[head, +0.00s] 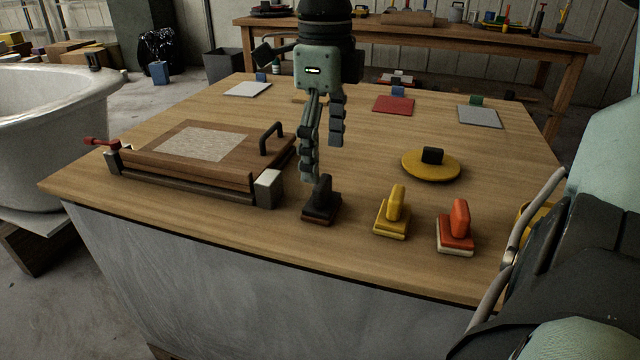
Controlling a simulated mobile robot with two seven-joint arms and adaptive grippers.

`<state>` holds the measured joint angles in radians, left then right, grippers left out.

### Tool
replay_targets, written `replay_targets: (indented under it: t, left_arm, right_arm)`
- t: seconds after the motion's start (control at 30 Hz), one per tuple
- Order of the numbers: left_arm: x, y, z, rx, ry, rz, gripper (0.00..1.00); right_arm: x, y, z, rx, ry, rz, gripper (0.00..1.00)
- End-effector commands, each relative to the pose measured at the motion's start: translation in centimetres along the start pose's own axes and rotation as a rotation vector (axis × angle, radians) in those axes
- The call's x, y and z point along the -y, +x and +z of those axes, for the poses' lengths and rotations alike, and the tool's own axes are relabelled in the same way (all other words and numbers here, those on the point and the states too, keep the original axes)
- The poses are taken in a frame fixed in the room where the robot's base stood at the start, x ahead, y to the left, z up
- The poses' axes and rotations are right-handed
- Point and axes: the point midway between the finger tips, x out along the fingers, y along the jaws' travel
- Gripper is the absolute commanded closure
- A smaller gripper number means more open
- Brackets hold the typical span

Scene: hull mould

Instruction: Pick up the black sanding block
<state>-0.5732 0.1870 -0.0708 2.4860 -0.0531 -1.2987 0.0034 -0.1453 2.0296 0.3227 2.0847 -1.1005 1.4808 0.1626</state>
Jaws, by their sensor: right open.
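The black sanding block (319,206) stands upright on the wooden table (365,160) near its front edge, with a black handle on top and a brownish base. My right gripper (323,160) hangs down from the top, just above and behind the block in the picture. Its two fingers are apart and nothing is between them. The nearer fingertip is close to the top of the block's handle; I cannot tell whether they touch. My left gripper is not in view.
A yellow block (391,221) and a red-orange block (456,238) stand to the right. A yellow disc with a black knob (431,166) lies behind them. A clamped wooden board (150,155) with a handle lies at left. Coloured sheets lie at the back.

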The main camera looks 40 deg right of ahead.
Motion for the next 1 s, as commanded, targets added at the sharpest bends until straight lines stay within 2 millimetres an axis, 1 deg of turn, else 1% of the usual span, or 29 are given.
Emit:
replay_targets:
  t: [0.27,0.37,0.5,0.6,0.7,0.9,1.0]
  left_arm:
    - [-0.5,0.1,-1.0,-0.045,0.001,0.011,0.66]
    - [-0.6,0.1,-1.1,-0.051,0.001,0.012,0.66]
    - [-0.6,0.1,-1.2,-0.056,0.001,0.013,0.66]
    - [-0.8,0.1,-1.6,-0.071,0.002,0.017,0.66]
    - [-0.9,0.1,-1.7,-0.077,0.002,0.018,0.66]
    - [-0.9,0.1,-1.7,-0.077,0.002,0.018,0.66]
    - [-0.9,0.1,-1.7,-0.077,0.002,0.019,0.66]
  right_arm:
    - [-0.1,2.8,0.0,-0.002,-0.001,0.003,0.16]
    - [0.0,4.0,0.1,-0.003,0.000,0.005,0.16]
    - [0.1,6.2,0.2,-0.004,-0.001,0.004,0.16]
    - [0.1,7.3,0.3,-0.002,0.000,0.003,0.16]
    - [0.1,7.8,0.3,-0.001,0.000,0.002,0.16]
    - [0.1,7.8,0.3,0.000,0.000,0.001,0.16]
    - [0.1,7.8,0.3,0.000,0.000,0.001,0.28]
